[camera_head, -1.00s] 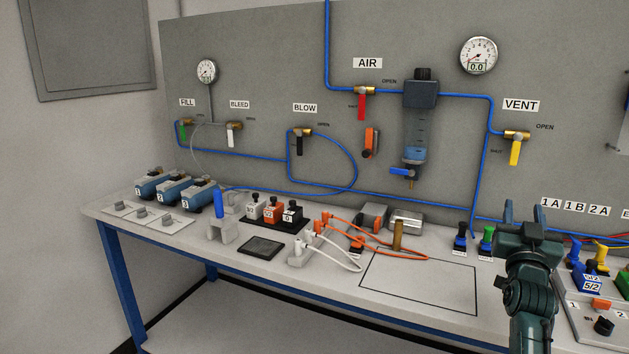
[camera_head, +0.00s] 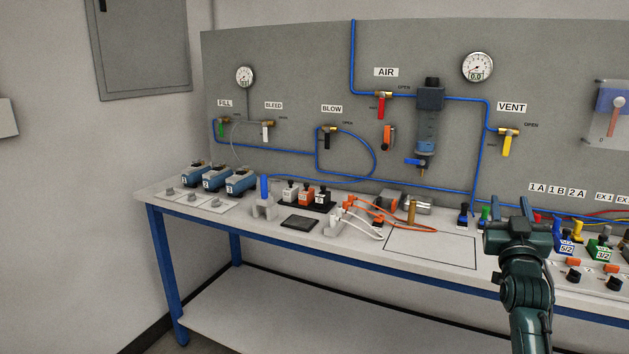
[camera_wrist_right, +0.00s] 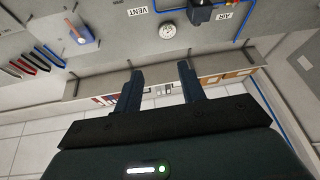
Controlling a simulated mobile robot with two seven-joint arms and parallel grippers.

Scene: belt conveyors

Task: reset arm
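My right arm comes in at the lower right of the head view. Its gripper (camera_head: 508,211) is raised in front of the bench (camera_head: 310,262). In the right wrist view the two dark blue fingers (camera_wrist_right: 160,86) stand apart with nothing between them, so the gripper is open and empty. It touches nothing that I can see. My left gripper does not show in either view.
The bench carries blue units (camera_head: 241,181), orange cables (camera_head: 385,213), a marked empty rectangle (camera_head: 432,248) and coloured valve blocks (camera_head: 600,246). Behind it stands a grey panel (camera_head: 300,65) with gauges, blue tubing and valves.

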